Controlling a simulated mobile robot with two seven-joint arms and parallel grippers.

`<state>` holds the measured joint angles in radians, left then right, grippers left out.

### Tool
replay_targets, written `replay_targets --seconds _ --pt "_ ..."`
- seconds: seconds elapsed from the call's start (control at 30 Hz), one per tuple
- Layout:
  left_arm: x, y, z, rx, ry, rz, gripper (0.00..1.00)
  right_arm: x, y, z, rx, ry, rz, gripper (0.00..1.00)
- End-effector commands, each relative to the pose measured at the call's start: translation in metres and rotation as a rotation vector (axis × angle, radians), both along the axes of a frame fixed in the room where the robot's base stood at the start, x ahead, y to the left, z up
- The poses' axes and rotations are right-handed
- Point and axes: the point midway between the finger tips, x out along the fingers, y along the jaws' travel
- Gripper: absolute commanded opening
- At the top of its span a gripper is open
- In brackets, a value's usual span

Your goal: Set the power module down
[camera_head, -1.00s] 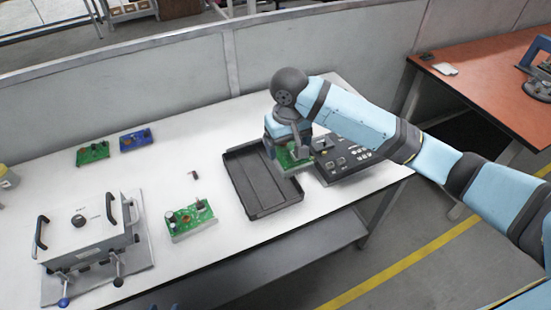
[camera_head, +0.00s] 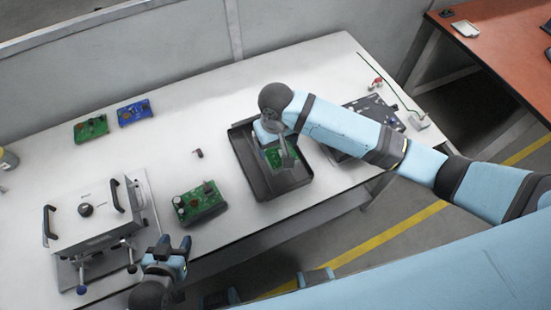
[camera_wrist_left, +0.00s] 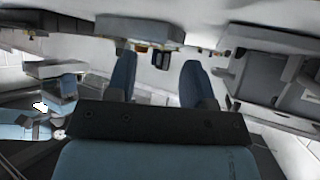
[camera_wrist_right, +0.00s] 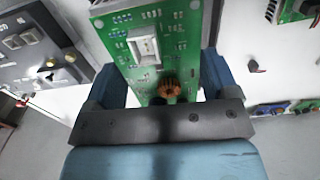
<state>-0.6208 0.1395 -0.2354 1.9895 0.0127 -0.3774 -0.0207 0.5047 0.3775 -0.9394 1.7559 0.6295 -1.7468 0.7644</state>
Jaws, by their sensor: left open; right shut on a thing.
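The power module, a green circuit board with a white block and a copper coil, shows close up in the right wrist view (camera_wrist_right: 175,45). My right gripper (camera_wrist_right: 160,78) is shut on it. In the head view the power module (camera_head: 282,156) is over the dark tray (camera_head: 290,188), partly hidden by my right gripper (camera_head: 275,143). I cannot tell whether the board touches the tray floor. My left gripper (camera_head: 174,250) is open and empty at the table's front edge, right of the grey fixture; its open fingers also show in the left wrist view (camera_wrist_left: 158,78).
A grey fixture box (camera_head: 85,215) with black handles stands at the left. Another green board (camera_head: 200,203) lies left of the tray. A green board (camera_head: 91,129) and a blue board (camera_head: 134,111) lie at the back. A dark panel (camera_head: 375,115) is right of the tray.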

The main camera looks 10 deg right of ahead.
Motion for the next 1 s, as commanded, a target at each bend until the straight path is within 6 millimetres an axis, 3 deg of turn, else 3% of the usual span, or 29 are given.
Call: replay_targets --seconds 0.1,0.2,0.47,0.7,1.0 --pt "0.002 0.0 0.002 -0.002 -0.006 0.0 0.48 0.0 0.0 -0.028 -0.001 0.003 -0.001 0.47" --pt "0.005 0.0 0.005 -0.002 -0.012 0.001 0.48 0.0 0.0 -0.044 0.001 0.0 0.0 0.47" --pt "0.005 0.0 0.006 -0.003 -0.015 0.001 0.48 0.0 0.0 -0.063 0.0 0.0 0.0 0.47" --pt "0.005 0.0 0.003 -0.002 -0.011 0.0 0.48 0.0 0.0 -0.095 0.001 0.0 0.0 0.47" --pt "0.004 0.0 0.001 -0.001 -0.007 0.0 0.48 0.0 0.0 -0.097 0.002 -0.001 0.0 0.47"
